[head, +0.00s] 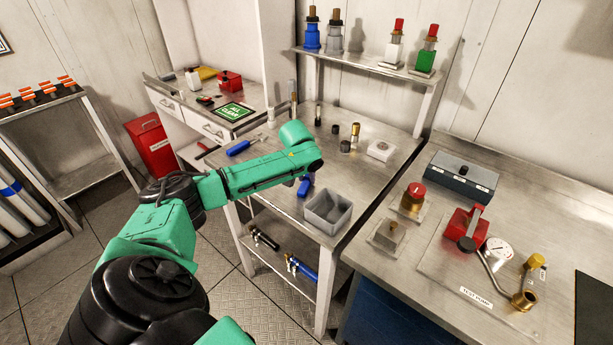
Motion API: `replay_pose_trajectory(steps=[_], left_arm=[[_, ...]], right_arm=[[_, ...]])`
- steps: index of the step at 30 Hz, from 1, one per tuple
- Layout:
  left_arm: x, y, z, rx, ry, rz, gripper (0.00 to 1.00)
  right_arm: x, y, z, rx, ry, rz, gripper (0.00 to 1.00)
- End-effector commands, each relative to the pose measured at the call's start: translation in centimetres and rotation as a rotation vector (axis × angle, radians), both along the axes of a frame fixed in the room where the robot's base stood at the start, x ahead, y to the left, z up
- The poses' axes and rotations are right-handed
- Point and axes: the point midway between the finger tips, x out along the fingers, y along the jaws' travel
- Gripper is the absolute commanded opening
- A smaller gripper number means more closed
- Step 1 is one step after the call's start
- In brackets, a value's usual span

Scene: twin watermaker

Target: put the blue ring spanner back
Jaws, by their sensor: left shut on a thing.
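My left arm reaches in from the left over the steel bench, with its wrist bent down. My left gripper (307,176) is mostly hidden behind the wrist. It is shut on a blue piece, the blue ring spanner (305,187), of which only a short part shows below the wrist. Its ring ends are hidden, and I cannot tell whether it touches the bench top. A blue-handled tool (239,148) lies on the bench to the left, behind my forearm. My right gripper is not in view.
A grey open bin (327,211) stands at the bench's front edge, just right of the spanner. Small fittings (355,136) and a white box (381,151) stand behind. A shelf (370,62) with bottles rises at the back. A red valve block (466,227) sits on the right counter.

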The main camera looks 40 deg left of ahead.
Motion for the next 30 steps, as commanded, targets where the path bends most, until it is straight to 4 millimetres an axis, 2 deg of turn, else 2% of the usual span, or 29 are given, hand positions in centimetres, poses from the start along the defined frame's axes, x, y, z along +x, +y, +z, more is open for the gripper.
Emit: replay_pose_trajectory(steps=[2, 3, 4, 5, 17, 20, 30], left_arm=[[0.0, 0.0, 0.0, 0.000, -0.001, 0.000, 0.00], [0.0, 0.0, -0.1, -0.001, 0.000, 0.000, 0.43], [0.0, 0.0, -0.1, -0.001, 0.000, 0.000, 0.55], [0.0, 0.0, -0.1, -0.001, 0.000, 0.000, 0.62], [-0.1, -0.1, 0.6, -0.001, -0.002, -0.001, 0.62], [-0.7, -0.3, 1.9, -0.001, -0.003, 0.000, 0.62], [-3.6, -1.7, 9.7, -0.001, -0.004, 0.000, 0.62]], right_arm=[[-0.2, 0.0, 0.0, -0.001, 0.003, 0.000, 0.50], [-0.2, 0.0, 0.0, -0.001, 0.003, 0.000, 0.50], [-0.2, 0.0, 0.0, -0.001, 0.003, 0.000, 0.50], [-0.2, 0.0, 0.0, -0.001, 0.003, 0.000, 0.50], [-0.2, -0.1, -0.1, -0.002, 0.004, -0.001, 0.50], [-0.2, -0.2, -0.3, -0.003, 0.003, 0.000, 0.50], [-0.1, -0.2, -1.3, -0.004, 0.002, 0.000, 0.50]])
